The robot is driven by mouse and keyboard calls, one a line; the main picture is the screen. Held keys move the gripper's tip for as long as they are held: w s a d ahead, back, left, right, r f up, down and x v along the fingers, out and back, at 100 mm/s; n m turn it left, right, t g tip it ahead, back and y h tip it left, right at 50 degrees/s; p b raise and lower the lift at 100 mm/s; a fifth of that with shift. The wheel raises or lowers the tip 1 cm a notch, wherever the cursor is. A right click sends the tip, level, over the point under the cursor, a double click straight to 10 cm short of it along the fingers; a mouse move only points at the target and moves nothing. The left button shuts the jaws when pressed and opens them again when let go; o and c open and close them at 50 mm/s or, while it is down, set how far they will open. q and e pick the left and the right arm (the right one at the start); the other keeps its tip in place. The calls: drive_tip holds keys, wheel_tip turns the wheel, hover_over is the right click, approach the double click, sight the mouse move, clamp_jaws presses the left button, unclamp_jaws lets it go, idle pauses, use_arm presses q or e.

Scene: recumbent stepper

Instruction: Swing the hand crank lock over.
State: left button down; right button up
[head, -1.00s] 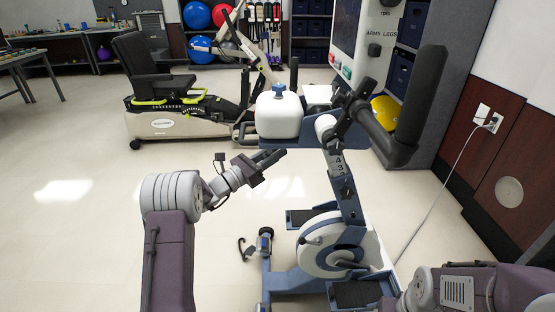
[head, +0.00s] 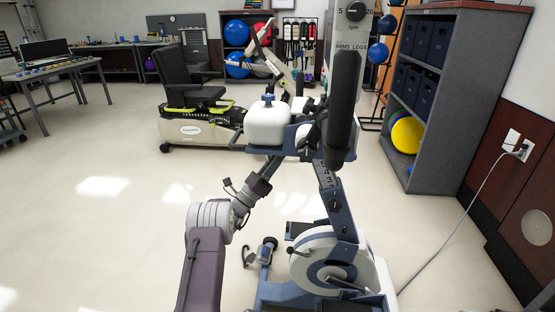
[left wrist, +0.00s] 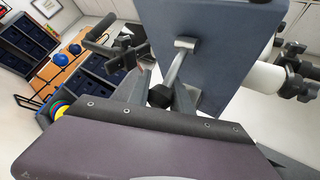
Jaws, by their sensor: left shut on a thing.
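The hand crank lock shows in the left wrist view as a short metal lever (left wrist: 177,66) with a black knob (left wrist: 161,96) at its end, on a blue-grey panel (left wrist: 215,40). My left gripper (left wrist: 162,97) is shut on the black knob, with one finger on either side. In the head view my left gripper (head: 274,166) reaches up under the white head unit (head: 267,124) of the blue and white exercise machine. The lock is hidden there. My right gripper is out of view.
A black padded crank arm (head: 343,100) stands upright right of the head unit. The white flywheel housing (head: 318,262) and blue frame stand below. A grey shelf (head: 433,125) is at right, a recumbent stepper (head: 195,130) behind. The floor at left is clear.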

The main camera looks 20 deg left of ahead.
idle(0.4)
use_arm(q)
drive_tip(key=c, duration=1.1)
unclamp_jaws()
drive_tip(key=shift+d, duration=0.1)
drive_tip(key=shift+c, duration=0.2)
drive_tip(key=p+v, duration=0.1)
drive_tip(key=v, duration=0.8)
